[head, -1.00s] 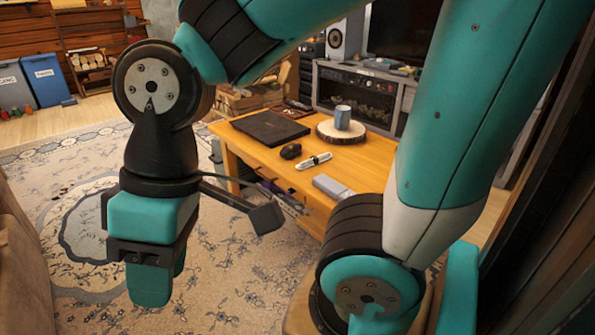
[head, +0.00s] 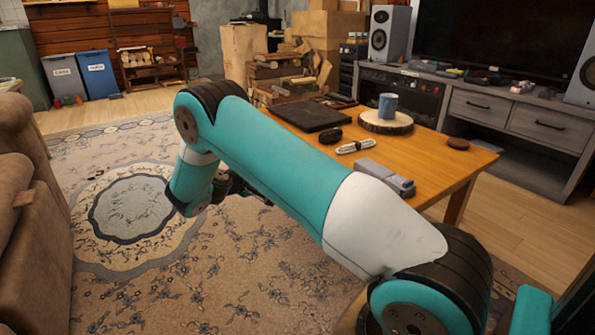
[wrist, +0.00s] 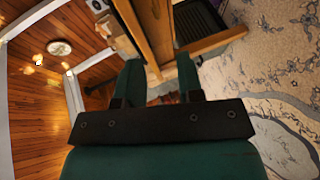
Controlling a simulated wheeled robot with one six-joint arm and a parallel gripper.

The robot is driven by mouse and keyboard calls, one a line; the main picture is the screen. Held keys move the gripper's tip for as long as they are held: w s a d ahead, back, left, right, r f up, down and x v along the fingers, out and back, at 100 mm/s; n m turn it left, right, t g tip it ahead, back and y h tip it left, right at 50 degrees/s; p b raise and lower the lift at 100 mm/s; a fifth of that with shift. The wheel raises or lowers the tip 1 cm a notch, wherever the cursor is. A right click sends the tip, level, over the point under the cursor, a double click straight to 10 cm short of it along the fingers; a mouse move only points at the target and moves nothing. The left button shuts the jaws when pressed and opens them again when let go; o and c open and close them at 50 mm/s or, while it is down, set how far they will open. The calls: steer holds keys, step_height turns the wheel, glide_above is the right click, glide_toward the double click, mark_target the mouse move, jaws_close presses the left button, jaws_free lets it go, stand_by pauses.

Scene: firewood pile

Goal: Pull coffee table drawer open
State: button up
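The wooden coffee table (head: 446,172) stands right of centre in the head view, and my arm covers much of its near side. No drawer front or handle shows clearly. In the wrist view, turned sideways, the table's wooden edge (wrist: 142,28) runs down towards my gripper (wrist: 160,64). Its two fingers are apart, with wood showing between them; I cannot tell whether they touch it. A wooden bar (wrist: 212,43), perhaps a table leg, extends right of the fingers.
A sofa (head: 20,190) stands at left. The patterned rug (head: 130,290) has free room. A TV cabinet (head: 520,122) stands behind.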

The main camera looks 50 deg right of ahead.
steer(key=shift+h, duration=0.5)
steer(key=b+x, duration=0.3)
steer(key=x, duration=0.3)
steer(key=b+x, duration=0.3)
steer(key=x, duration=0.3)
steer(key=b+x, duration=0.2)
steer(key=x, duration=0.4)
steer(key=shift+s+d+f+b, duration=0.2)
steer(key=shift+f+b, duration=0.15)
steer(key=shift+b, duration=0.05)
jaws_close()
